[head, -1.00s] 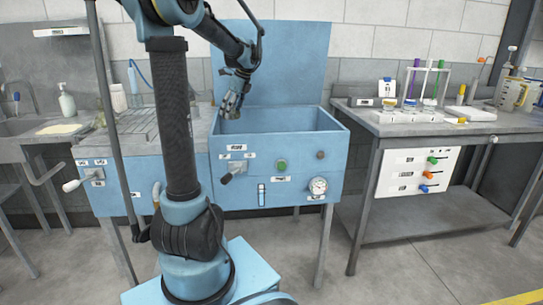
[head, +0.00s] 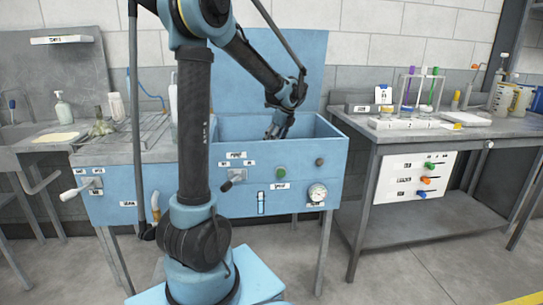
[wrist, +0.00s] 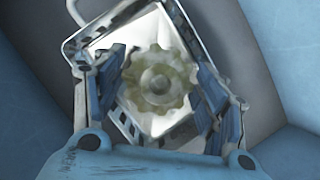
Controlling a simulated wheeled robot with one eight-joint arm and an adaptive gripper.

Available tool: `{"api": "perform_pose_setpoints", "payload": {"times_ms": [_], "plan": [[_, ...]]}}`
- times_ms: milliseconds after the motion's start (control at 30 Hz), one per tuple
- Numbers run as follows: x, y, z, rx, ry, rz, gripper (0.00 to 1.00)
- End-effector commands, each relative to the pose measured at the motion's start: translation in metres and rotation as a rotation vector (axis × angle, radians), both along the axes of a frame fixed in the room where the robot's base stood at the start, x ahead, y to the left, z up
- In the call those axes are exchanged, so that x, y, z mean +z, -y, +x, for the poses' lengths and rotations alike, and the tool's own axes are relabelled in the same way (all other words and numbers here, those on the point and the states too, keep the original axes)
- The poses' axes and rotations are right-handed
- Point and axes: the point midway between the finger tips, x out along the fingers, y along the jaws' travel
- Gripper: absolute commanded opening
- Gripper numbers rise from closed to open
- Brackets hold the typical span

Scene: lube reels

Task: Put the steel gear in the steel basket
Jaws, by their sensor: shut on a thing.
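The steel gear (wrist: 158,82) shows in the wrist view as a toothed disc with a raised round hub, tinted yellowish. My gripper (wrist: 160,90) is shut on it, with one blue finger on each side. The steel basket (wrist: 184,30) is behind the gear in this view, with slotted walls, a bright floor and a wire handle at the upper left. The gear is over the basket's opening; its height above the floor is unclear. In the head view, my gripper (head: 275,132) reaches into the blue tank, and the tank's front wall hides the basket. The gear cannot be made out there.
The blue tank (head: 222,170) has raised walls and an upright lid (head: 245,85) behind it. A draining board (head: 150,140) adjoins on the left. On the right, a bench (head: 375,132) holds a rack of tubes (head: 420,90) and jugs (head: 510,97).

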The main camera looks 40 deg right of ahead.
Motion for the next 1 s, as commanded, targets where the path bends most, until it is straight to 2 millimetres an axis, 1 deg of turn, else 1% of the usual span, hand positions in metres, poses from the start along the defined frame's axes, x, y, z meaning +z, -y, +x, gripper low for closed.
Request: {"api": "perform_pose_setpoints", "payload": {"times_ms": [33, 267, 400, 533, 633, 967, 1000], "plan": [[-0.006, 0.0, 0.0, 0.0, 0.0, 0.0, 0.21], [-0.021, 0.0, 0.0, 0.001, 0.0, 0.0, 0.21], [-0.039, 0.0, 0.0, 0.001, 0.0, 0.0, 0.21], [-0.052, 0.0, 0.0, 0.001, 0.0, 0.0, 0.21], [-0.055, -0.001, 0.0, 0.001, 0.0, 0.0, 0.21], [-0.057, -0.001, 0.0, 0.001, 0.0, 0.0, 0.21], [-0.057, -0.001, 0.0, 0.001, 0.0, 0.0, 0.7]]}}
